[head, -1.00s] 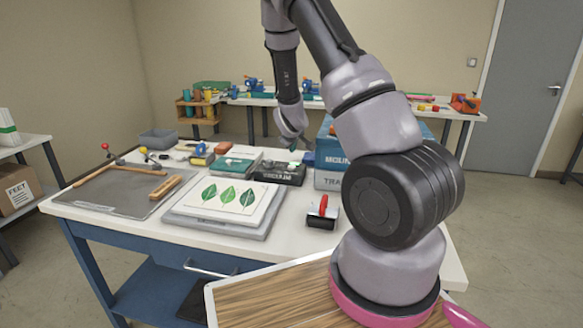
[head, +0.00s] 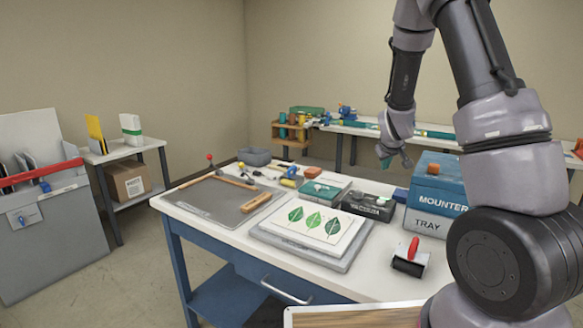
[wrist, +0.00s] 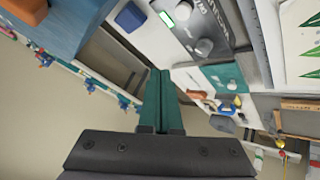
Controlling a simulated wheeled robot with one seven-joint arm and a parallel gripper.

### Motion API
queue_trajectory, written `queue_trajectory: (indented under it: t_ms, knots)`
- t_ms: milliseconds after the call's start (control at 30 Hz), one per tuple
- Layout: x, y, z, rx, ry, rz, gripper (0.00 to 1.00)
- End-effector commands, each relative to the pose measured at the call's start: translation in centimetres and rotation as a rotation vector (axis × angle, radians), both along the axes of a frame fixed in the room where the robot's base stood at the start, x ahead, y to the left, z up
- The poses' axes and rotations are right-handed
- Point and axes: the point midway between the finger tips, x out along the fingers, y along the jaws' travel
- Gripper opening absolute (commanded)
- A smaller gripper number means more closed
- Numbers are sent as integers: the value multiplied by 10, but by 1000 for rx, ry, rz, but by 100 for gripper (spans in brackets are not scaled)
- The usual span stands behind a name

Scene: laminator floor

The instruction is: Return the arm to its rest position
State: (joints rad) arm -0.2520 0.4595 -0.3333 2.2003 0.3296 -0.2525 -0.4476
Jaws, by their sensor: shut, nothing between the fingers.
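The blue mounter box (head: 440,190) and the dark vacuum unit (head: 372,207) are nearest my gripper. A leaf print (head: 318,226) lies on a grey board. A red-handled roller (head: 411,258) stands at the front right.

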Motion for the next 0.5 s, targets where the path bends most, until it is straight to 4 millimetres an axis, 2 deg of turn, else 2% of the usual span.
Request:
queue_trajectory:
  t_ms: [33, 100, 267, 500]
  knots:
    - [-8, 4, 22, 52, -11, -22, 0]
    - [-20, 11, 44, 120, -9, -50, 0]
    - [-54, 26, 92, 262, -3, -102, 0]
    - [-117, 47, 157, 442, 12, -165, 0]
